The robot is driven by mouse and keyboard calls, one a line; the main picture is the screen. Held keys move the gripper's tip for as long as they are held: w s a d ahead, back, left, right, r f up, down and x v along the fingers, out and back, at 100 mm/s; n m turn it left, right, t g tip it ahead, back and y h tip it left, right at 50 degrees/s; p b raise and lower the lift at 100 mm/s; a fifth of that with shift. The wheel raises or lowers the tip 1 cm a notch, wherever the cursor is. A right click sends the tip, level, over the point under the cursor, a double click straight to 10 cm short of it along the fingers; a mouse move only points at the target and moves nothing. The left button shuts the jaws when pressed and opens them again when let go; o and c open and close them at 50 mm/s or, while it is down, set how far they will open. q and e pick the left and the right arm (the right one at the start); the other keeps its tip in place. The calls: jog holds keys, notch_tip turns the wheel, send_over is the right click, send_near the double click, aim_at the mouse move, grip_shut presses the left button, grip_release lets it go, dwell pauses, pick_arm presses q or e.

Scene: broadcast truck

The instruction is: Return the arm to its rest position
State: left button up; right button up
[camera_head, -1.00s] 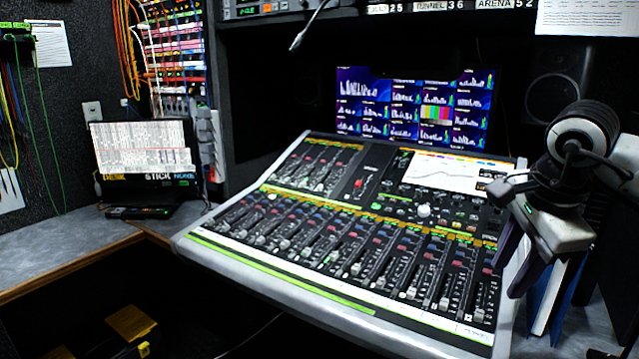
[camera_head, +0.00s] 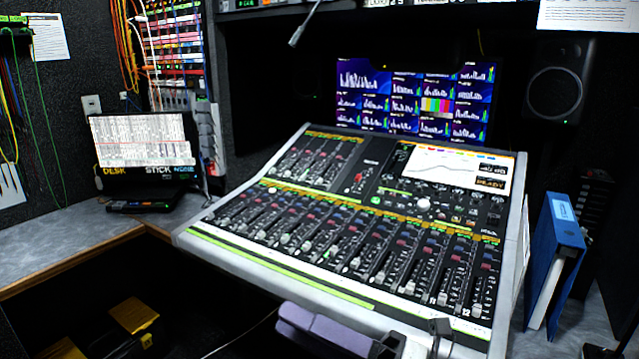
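My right gripper (camera_head: 300,325) shows at the bottom edge of the head view, in front of the mixing console (camera_head: 215,240). Its purple fingers point left and overlap in this view, so the gap between them cannot be made out. Nothing is visible in them. Most of my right arm is below the picture. My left gripper is not in view.
A blue binder (camera_head: 565,235) stands upright right of the console. A speaker (camera_head: 556,85) and a lit multi-picture monitor (camera_head: 415,100) are behind. A laptop (camera_head: 145,150) sits on the left counter (camera_head: 60,240). Yellow items (camera_head: 133,315) lie below, at lower left.

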jog(key=w+d+f+m+t+h, duration=0.1)
jog(key=d+f+m+t+h, duration=0.3)
jog(key=d+f+m+h, duration=0.45)
jog(key=d+f+m+t+h, duration=0.3)
jog(key=f+m+t+h, duration=0.2)
jog(key=f+m, duration=0.8)
jog(key=s+d+f+m+g+h, duration=0.2)
jog(key=s+d+f+m+g, duration=0.1)
jog(key=s+f+m, duration=0.3)
jog(key=s+d+f+m+g+h+p, duration=0.1)
jog(key=s+d+f+m+g+h, duration=0.1)
jog(key=s+f+m, duration=0.4)
jog(key=s+d+f+g, duration=0.1)
jog(key=s+f+g, duration=0.1)
jog(key=s, duration=0.3)
jog(key=shift+d+f, duration=0.25)
jog(key=shift+f, duration=0.6)
jog(key=shift+c, duration=0.4)
